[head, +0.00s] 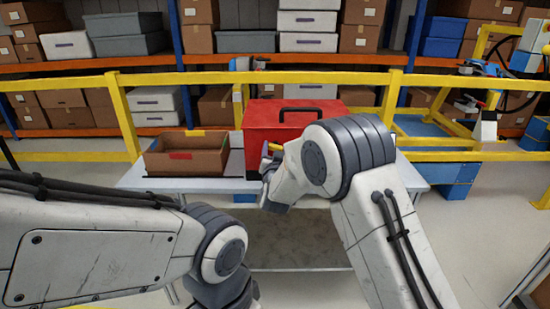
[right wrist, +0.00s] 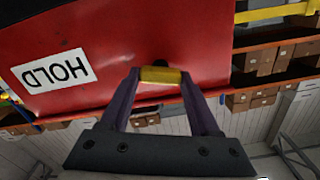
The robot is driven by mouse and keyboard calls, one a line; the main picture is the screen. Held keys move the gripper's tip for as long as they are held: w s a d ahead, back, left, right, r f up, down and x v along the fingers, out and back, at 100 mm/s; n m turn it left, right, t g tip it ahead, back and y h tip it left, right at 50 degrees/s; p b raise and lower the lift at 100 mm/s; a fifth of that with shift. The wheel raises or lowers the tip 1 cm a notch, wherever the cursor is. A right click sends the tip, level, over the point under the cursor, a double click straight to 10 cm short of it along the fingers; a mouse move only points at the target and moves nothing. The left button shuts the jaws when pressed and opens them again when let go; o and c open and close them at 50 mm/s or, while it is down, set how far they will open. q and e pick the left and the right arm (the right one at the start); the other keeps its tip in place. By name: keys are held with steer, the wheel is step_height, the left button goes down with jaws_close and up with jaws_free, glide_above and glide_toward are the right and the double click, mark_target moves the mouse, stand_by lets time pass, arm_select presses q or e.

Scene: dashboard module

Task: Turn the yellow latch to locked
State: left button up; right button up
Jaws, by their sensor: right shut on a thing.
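A red box (head: 290,115) with a black handle on top stands on the table. The yellow latch (right wrist: 161,75) is a short bar on the red box's face. My right gripper (head: 268,168) is at the front of the red box, with my right arm covering part of it. In the right wrist view my right gripper (right wrist: 162,85) has its two fingers closed on the latch, one at each end. A white label reading HOLD (right wrist: 55,72) appears upside down beside the latch there. My left arm enters from the left, but its gripper is not visible.
An open brown bin (head: 187,160) stands left of the red box on the pale table (head: 140,180). A yellow rail (head: 70,158) runs behind the table, with shelves of boxes beyond. My left arm fills the lower left.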

steer(key=shift+d+f+m+b, duration=0.1)
steer(key=shift+f+m+b, duration=0.05)
steer(key=shift+m+b, duration=3.85)
steer(key=shift+d+f+m+b, duration=0.1)
steer(key=shift+m+b, duration=3.2)
steer(key=shift+b, duration=1.35)
steer(key=o, duration=1.4)
steer(key=shift+c, duration=0.2)
steer(key=shift+s+a+r, duration=0.1)
steer(key=shift+s+r, duration=0.05)
steer(key=shift+s, duration=0.35)
steer(key=s, duration=0.9)
steer(key=shift+s, duration=0.25)
